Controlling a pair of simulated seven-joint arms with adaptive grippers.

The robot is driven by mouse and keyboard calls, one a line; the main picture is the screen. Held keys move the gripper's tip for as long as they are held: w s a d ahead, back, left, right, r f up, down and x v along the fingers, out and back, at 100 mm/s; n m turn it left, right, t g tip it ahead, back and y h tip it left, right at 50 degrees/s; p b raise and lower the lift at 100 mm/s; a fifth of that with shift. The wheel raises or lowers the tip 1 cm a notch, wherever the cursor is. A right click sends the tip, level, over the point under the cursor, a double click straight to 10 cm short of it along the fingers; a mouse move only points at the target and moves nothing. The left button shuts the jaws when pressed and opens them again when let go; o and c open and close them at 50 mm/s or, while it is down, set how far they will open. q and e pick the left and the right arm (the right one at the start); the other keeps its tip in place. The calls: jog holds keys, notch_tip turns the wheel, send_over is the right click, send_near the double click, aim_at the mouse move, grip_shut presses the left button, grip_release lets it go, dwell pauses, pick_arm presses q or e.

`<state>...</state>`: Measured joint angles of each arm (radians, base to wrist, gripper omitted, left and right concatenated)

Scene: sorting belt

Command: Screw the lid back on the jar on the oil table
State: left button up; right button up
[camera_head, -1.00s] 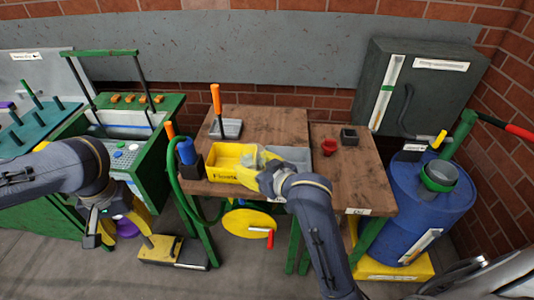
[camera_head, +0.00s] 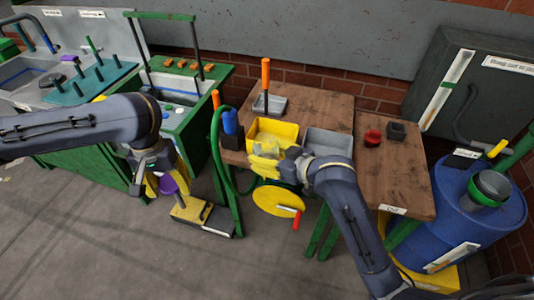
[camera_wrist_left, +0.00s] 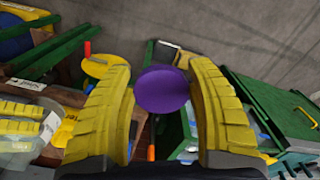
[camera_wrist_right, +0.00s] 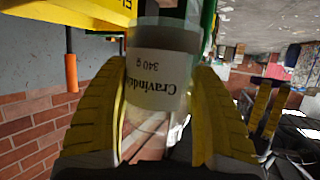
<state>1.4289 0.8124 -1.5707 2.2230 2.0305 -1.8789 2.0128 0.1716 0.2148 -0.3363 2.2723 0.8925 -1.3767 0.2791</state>
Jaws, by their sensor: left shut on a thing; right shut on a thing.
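The purple lid (camera_wrist_left: 163,89) is a round disc held between the yellow fingers of my left gripper (camera_wrist_left: 167,100). In the head view, the lid (camera_head: 168,185) and my left gripper (camera_head: 158,183) hang left of the wooden table, above the floor. The jar (camera_wrist_right: 158,68) is clear with a white label reading "340 g", held between the fingers of my right gripper (camera_wrist_right: 160,110). In the head view, my right gripper (camera_head: 266,164) is at the front of the yellow bin, and the jar is hard to make out. Lid and jar are apart.
The wooden table (camera_head: 390,180) holds a yellow bin (camera_head: 285,130), a grey bin (camera_head: 328,142), a red cup (camera_head: 372,138) and a dark small box (camera_head: 397,130). A blue drum (camera_head: 470,225) stands at right. A yellow pedal box (camera_head: 193,209) is on the floor under my left gripper.

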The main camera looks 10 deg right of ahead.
pick_arm(q)
jog(key=shift+w+r, duration=0.1)
jog(key=shift+r, duration=0.1)
jog(key=w+d+r, duration=0.2)
jog(key=d+r, duration=0.2)
jog(key=d, duration=0.4)
jog(key=w+d+r, duration=0.3)
jog(key=d+r, duration=0.1)
jog(key=d, duration=0.5)
jog(key=w+d+r+m, duration=0.1)
jog(key=w+d+r, duration=0.1)
jog(key=d+r, duration=0.3)
jog(key=d, duration=0.3)
jog(key=shift+w+d, duration=0.2)
jog(key=shift+w, duration=0.05)
jog(key=shift+f, duration=0.1)
jog(key=shift+f, duration=1.9)
